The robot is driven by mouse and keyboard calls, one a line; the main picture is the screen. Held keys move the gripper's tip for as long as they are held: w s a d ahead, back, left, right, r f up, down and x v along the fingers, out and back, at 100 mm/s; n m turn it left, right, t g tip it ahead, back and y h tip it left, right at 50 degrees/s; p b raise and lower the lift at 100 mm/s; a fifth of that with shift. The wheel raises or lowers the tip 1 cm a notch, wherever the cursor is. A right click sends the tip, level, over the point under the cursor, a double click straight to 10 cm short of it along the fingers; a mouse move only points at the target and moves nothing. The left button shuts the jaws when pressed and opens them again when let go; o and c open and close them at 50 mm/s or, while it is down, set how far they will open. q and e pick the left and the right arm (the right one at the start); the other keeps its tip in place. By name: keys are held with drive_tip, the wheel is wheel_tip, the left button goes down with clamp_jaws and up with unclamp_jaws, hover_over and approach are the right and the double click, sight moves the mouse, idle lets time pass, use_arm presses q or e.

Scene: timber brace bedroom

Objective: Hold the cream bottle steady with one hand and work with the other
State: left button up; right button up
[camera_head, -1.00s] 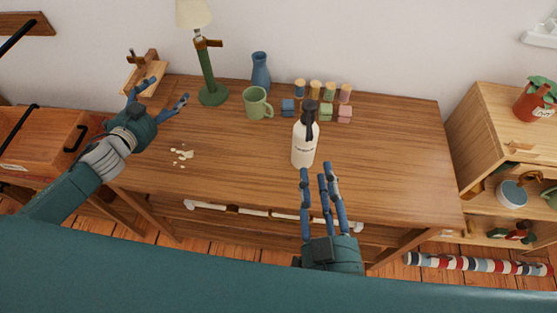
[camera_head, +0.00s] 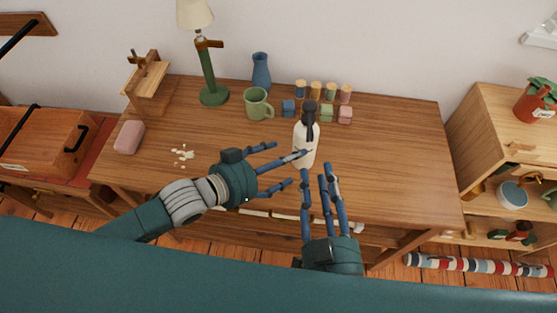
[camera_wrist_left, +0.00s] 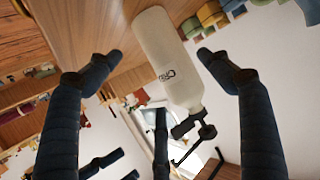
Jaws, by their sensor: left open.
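The cream bottle (camera_head: 305,148), white with a black pump top, stands upright near the middle of the wooden table. My left gripper (camera_head: 299,168) is open beside the bottle's lower left side, its upper fingertip overlapping the bottle in the head view. In the left wrist view the bottle (camera_wrist_left: 165,55) shows between the two spread fingers, with its printed label in sight; I see no grip on it. My right gripper (camera_head: 318,172) is at the table's front edge, just in front of the bottle, its fingers apart and nothing between them.
A green mug (camera_head: 256,104), a blue vase (camera_head: 261,70), several coloured blocks (camera_head: 326,113) and a green lamp (camera_head: 208,70) stand behind. White crumbs (camera_head: 182,153) and a pink block (camera_head: 129,137) lie at left. The table's right side is clear.

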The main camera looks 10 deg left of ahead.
use_arm(q)
drive_tip(key=x, duration=0.9)
drive_tip(key=shift+w+d+f, duration=0.1)
drive_tip(key=shift+w+d, duration=0.05)
